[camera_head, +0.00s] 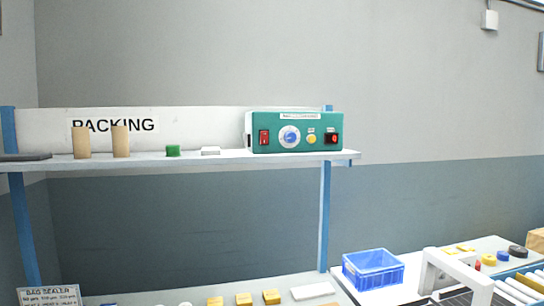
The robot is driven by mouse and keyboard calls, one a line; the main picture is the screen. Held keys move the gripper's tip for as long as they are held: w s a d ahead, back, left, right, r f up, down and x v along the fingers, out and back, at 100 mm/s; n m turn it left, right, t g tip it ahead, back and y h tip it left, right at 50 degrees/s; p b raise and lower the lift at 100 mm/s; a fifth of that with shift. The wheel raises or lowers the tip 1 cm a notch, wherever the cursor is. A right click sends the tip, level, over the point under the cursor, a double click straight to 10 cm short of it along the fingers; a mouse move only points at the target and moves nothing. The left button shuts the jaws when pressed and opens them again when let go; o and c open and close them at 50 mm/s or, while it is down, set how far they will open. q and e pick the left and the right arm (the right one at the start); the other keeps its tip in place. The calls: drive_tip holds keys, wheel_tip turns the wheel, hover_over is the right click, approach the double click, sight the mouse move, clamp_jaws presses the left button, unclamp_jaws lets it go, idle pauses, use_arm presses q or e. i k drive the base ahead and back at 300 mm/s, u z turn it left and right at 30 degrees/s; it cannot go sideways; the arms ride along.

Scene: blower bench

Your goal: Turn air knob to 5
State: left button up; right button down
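A green control box (259,143) stands on the right end of the shelf in the head view. The dial's markings and the knob's pointer are too small to read. Neither of my grippers shows in this view.
Below are a blue crate (373,282), a white frame (455,270) and several small yellow items. The air before the box is clear.

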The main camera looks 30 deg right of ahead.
sight(290, 137)
drive_tip(key=u, duration=2.7)
drive_tip(key=k, duration=1.85)
drive_tip(key=z, duration=2.8)
